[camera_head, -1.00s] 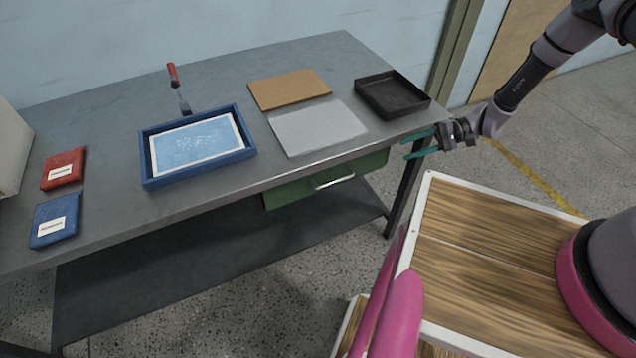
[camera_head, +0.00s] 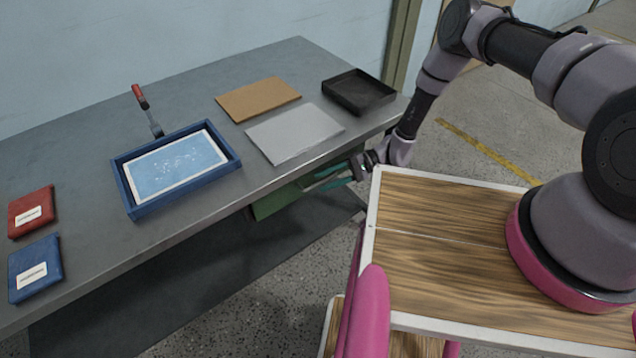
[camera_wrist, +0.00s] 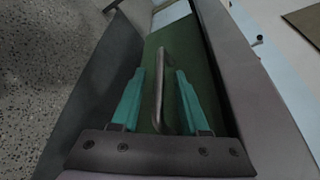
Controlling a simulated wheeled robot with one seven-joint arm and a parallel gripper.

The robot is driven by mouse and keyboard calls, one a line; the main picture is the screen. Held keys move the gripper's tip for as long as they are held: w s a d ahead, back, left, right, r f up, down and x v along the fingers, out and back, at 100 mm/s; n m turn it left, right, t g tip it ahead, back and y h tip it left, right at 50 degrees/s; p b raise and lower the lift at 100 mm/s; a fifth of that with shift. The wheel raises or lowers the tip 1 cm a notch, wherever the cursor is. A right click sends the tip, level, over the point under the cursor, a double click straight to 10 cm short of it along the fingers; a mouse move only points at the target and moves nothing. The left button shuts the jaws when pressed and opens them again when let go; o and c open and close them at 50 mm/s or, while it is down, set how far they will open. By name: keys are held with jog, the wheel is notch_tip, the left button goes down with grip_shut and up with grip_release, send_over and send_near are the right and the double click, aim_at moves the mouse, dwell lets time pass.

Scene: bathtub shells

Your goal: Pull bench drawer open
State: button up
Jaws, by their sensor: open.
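The bench drawer has a green front (camera_head: 277,201) under the right part of the grey bench top, and it looks closed. My gripper (camera_head: 328,179) is at the drawer front, below the bench edge, with teal fingers apart. In the wrist view the metal bar handle (camera_wrist: 161,85) lies between the two open fingers of my gripper (camera_wrist: 160,100), with the green drawer front (camera_wrist: 183,50) behind it. The fingers do not visibly press on the handle. In the head view the handle is hard to make out behind my fingers.
On the bench top (camera_head: 85,130) are a blue-framed tray (camera_head: 127,194), a red-handled tool (camera_head: 140,97), a brown board (camera_head: 257,98), a grey sheet (camera_head: 295,132), a black tray (camera_head: 358,92), and red (camera_head: 31,211) and blue (camera_head: 35,267) packets. A lower shelf (camera_head: 190,285) runs beneath.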

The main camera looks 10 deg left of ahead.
jog(key=shift+x, duration=1.35)
jog(key=shift+d, duration=0.1)
grip_shut()
dwell(0.3)
